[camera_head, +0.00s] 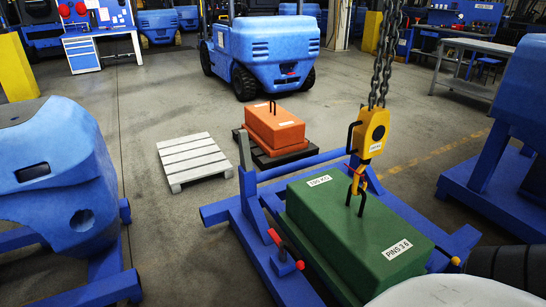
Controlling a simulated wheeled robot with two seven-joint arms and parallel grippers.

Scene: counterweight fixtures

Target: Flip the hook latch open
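A yellow hook block (371,131) hangs from a dark chain (386,60). Its yellow-orange hook (360,181) is below it, at the black lifting loop (349,192) of a green counterweight (350,235). A small red-orange piece (352,168) at the hook's throat looks like the latch. It is too small to tell whether the latch is open or shut, or whether the loop sits inside the hook. Neither of my grippers is in view.
The counterweight rests in a blue frame (248,225) with a red-handled lever (277,240). An orange counterweight (274,128) and an empty pale pallet (192,160) lie behind. Blue machine bodies (62,175) stand left and right. Open floor lies at centre left.

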